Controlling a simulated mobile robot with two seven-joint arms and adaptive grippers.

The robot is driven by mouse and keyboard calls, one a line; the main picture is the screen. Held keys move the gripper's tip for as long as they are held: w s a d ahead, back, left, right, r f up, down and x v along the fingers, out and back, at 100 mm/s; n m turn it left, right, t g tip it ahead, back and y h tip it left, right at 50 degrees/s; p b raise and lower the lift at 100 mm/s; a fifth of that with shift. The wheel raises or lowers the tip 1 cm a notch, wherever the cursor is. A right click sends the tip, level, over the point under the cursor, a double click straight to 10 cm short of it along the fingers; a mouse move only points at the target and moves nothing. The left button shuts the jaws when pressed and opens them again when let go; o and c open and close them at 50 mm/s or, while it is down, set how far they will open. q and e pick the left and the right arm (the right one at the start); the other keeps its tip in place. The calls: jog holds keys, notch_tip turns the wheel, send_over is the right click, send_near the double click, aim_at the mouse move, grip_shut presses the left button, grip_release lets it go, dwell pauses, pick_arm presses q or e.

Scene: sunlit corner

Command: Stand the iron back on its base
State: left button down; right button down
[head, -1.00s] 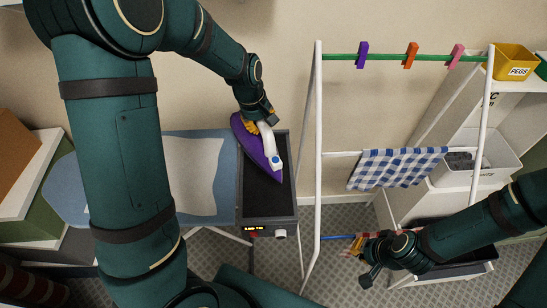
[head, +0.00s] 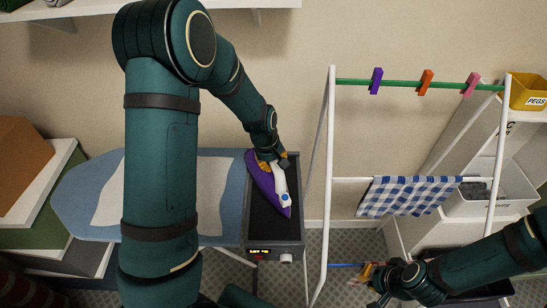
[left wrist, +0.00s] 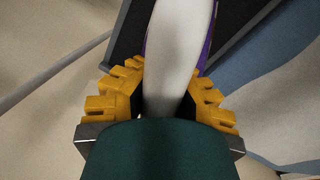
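The iron (head: 265,189) is purple with a white handle. It is over the dark base (head: 262,226), which has a lit display and a white knob on its front. The iron's pointed tip faces the base's front, and its rear is near the base's back edge. Whether it touches the base I cannot tell. My left gripper (head: 272,160) is at the rear of the handle. In the left wrist view, its yellow fingers are on both sides of the white handle (left wrist: 178,60), closed on it. My right gripper (head: 367,283) is low, far from the iron; its fingers are too small to read.
The base is at the right end of the blue ironing board (head: 85,195). A white drying rack (head: 326,150) with several pegs and a checked cloth (head: 400,195) stands just right of it. Boxes (head: 30,190) are at left.

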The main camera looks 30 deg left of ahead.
aim_at(267, 175)
pick_arm(q)
jog(key=shift+x, duration=0.75)
jog(key=shift+a, duration=0.1)
jog(key=shift+f, duration=0.1)
jog(key=c, duration=1.1)
grip_release()
jog(key=shift+s, duration=0.1)
jog(key=shift+c, duration=0.2)
jog(key=shift+r, duration=0.45)
jog(key=p+v, duration=0.1)
jog(key=v, duration=1)
